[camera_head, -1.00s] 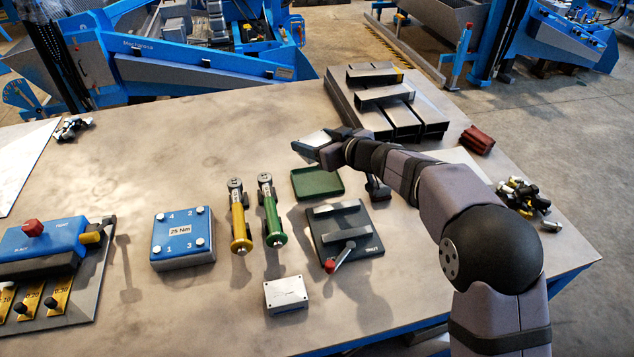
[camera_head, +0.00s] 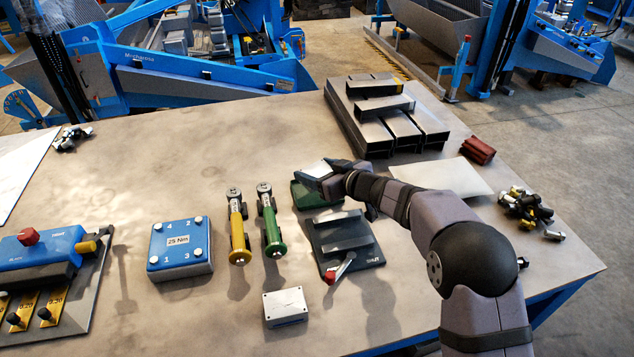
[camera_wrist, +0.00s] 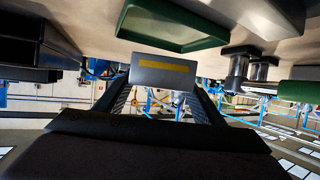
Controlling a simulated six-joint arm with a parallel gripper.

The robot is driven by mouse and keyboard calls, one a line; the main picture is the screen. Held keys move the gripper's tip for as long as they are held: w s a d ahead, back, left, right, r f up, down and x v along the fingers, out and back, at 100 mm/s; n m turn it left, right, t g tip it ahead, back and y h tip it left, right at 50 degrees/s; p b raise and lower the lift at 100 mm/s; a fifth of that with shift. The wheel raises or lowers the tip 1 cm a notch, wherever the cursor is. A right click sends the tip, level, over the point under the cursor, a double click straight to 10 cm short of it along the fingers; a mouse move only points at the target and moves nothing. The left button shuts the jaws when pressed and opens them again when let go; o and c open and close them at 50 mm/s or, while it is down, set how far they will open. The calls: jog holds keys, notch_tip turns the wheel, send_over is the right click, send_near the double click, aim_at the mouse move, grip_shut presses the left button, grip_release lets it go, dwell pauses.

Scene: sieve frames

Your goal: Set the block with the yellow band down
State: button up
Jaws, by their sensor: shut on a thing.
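My gripper (camera_head: 322,173) is shut on a grey block with a yellow band. The block (camera_wrist: 163,79) shows between the two fingers in the wrist view, its yellow band facing the camera. In the head view the block's pale face shows at the fingertips, over the green tray (camera_head: 302,200). The tray's rim (camera_wrist: 133,38) is also in the wrist view. My gripper hides part of the tray in the head view. I cannot tell whether the block touches anything below.
A dark vise-like fixture (camera_head: 325,260) with a red-knobbed lever stands just in front. A yellow-handled tool (camera_head: 239,240) and a green-handled tool (camera_head: 272,232) lie to the left. Metal channels (camera_head: 400,130) lie behind. A pale sheet (camera_head: 455,176) and loose bolts (camera_head: 522,207) are right.

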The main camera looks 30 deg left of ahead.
jog(key=shift+f, duration=1.7)
jog(key=shift+f, duration=0.1)
jog(key=o, duration=1.4)
jog(key=shift+f, duration=0.15)
jog(key=shift+o, duration=0.2)
jog(key=shift+d+r, duration=0.1)
jog(key=shift+r, duration=0.1)
jog(key=b+v, duration=0.2)
jog(key=v, duration=1)
jog(key=shift+s+f, duration=0.1)
